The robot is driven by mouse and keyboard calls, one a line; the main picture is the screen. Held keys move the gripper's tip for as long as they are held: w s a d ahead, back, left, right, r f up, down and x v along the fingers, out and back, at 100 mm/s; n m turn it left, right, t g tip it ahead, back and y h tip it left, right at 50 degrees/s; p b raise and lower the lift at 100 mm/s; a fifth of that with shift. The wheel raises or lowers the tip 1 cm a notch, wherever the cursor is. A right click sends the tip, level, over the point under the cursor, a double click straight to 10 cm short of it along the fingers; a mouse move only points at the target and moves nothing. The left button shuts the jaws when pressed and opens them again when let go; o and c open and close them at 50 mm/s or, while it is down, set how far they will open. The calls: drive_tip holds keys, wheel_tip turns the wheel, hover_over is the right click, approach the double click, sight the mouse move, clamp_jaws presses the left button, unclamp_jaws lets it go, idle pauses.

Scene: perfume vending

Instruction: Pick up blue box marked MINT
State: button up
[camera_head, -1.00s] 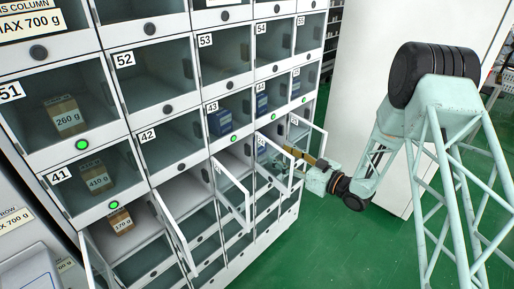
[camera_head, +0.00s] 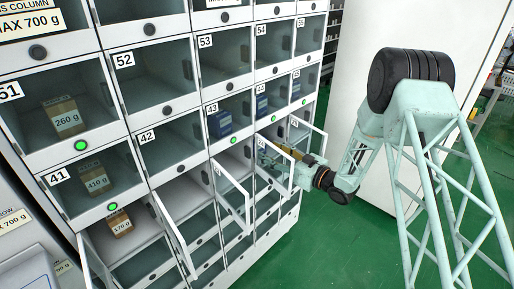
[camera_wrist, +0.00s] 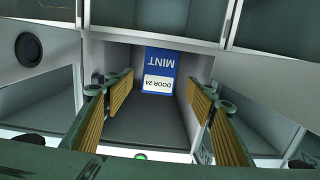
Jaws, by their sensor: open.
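The blue box marked MINT (camera_wrist: 159,62) stands at the back of an open compartment in the wrist view. It appears upside down there, with a white DOOR 24 label. My gripper (camera_wrist: 160,92) is open, its fingers spread left and right at the compartment's mouth, with the box beyond and between them. The fingers do not touch the box. In the head view my gripper (camera_head: 272,158) reaches into an open-doored compartment at the right of the locker. The box cannot be made out there behind my gripper and the door.
Several open doors, one of them here (camera_head: 232,196), jut out of the locker near my arm. Other blue boxes (camera_head: 220,123) sit behind shut doors in the row above. Brown boxes (camera_head: 68,115) stand at the left. The green floor (camera_head: 260,262) at the right is clear.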

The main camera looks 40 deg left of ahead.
drive_tip(key=shift+w+a+f, duration=0.1)
drive_tip(key=shift+a, duration=1.3)
drive_tip(key=shift+w+a+f+b, duration=0.1)
drive_tip(key=shift+a+b, duration=0.1)
drive_tip(key=shift+a, duration=0.65)
drive_tip(key=shift+w+a+r+b, duration=0.1)
drive_tip(key=shift+a+b, duration=0.15)
drive_tip(key=shift+a, duration=0.65)
drive_tip(key=shift+w+a+f+b, duration=0.1)
drive_tip(key=shift+a+b, duration=0.1)
drive_tip(key=shift+a, duration=0.65)
drive_tip(key=shift+c, duration=0.5)
drive_tip(key=c, duration=0.9)
